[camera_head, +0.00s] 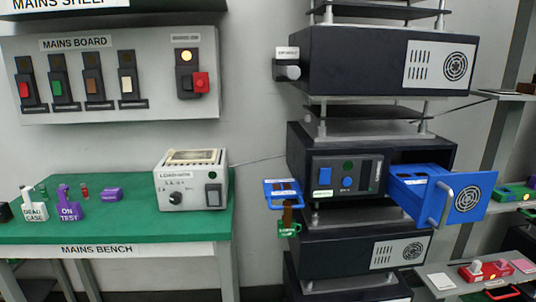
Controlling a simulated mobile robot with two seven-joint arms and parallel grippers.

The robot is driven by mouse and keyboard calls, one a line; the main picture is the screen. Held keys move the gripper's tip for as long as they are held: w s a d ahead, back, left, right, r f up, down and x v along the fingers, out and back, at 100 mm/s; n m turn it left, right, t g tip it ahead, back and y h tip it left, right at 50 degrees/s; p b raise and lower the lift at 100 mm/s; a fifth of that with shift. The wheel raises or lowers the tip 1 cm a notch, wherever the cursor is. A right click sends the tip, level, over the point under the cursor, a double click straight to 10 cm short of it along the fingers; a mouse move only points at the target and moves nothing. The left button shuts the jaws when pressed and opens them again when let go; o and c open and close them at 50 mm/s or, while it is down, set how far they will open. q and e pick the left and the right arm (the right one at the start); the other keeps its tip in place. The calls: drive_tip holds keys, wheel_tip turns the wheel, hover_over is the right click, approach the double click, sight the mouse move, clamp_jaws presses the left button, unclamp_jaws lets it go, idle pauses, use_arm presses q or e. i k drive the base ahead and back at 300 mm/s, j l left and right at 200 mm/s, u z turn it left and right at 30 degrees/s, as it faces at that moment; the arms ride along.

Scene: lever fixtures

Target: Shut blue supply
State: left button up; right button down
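A blue drawer-like unit (408,186) sticks out of the right half of the dark rack box in the middle of the rack. Its blue front (464,203) has a round fan grille and a pale upright handle (438,206). A gap shows between the front and the box. The box's left half has a grey control panel (347,175) with a blue square, a blue knob and a dark upright slot. Neither of my grippers is in view.
A blue tag (283,190) and a green tag (289,229) hang at the rack's left side. A white tester (192,182) stands on the green bench (130,220). The mains board (115,75) carries several coloured levers. Shelves with small items (487,272) stand at right.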

sight(432, 195)
drive_tip(key=z, duration=1.25)
